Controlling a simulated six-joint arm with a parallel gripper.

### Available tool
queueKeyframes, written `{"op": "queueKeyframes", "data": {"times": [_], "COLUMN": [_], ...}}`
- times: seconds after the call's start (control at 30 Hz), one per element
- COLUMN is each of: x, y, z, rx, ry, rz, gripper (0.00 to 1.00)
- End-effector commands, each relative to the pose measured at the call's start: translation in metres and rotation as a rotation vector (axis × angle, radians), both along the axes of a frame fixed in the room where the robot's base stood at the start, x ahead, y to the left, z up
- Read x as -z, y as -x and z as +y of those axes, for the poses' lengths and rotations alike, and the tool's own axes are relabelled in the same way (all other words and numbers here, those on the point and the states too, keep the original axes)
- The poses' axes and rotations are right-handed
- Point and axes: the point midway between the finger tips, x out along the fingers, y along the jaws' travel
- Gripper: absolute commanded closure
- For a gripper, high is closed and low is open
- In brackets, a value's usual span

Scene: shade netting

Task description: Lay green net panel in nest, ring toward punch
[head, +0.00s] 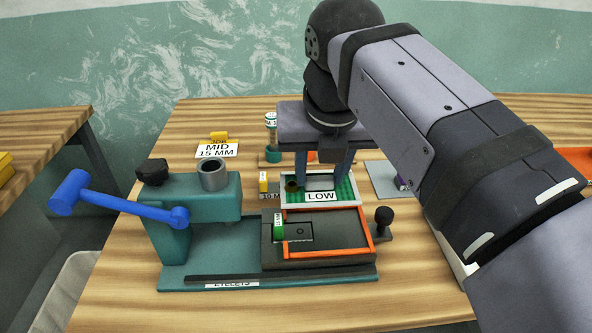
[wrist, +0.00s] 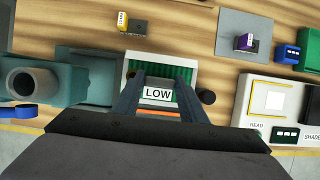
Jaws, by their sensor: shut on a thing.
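The green net panel (head: 347,190) has a white frame, a grey block in its middle and a LOW label along its front edge. My gripper (head: 320,184) is shut on that block from above. A dark brass ring (head: 292,187) sits at the panel's left end, on the punch side. The teal punch (head: 213,190) with its blue lever stands at the left. The nest (head: 350,228) is a dark block with an orange rim, just in front of and below the panel.
A green labelled piece (head: 278,228) stands at the nest's left part. A black knob (head: 383,216) is right of the nest. A MID 15 MM sign (head: 217,151) stands behind the punch. A grey mat (wrist: 248,35) with a purple block and a white labelled tray (wrist: 285,105) lie right.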

Motion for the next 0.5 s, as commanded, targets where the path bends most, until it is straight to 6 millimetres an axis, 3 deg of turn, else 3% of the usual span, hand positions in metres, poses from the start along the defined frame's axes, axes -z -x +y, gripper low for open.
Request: {"op": "queueKeyframes", "data": {"times": [0.03, 0.2, 0.5], "x": [0.008, 0.010, 0.009], "y": [0.007, 0.021, 0.025], "z": [-0.004, -0.011, -0.013], "rx": [0.000, -0.009, -0.012], "ry": [-0.002, -0.004, -0.004], "rz": [-0.003, -0.002, -0.001], "gripper": [0.84, 0.84, 0.84]}}
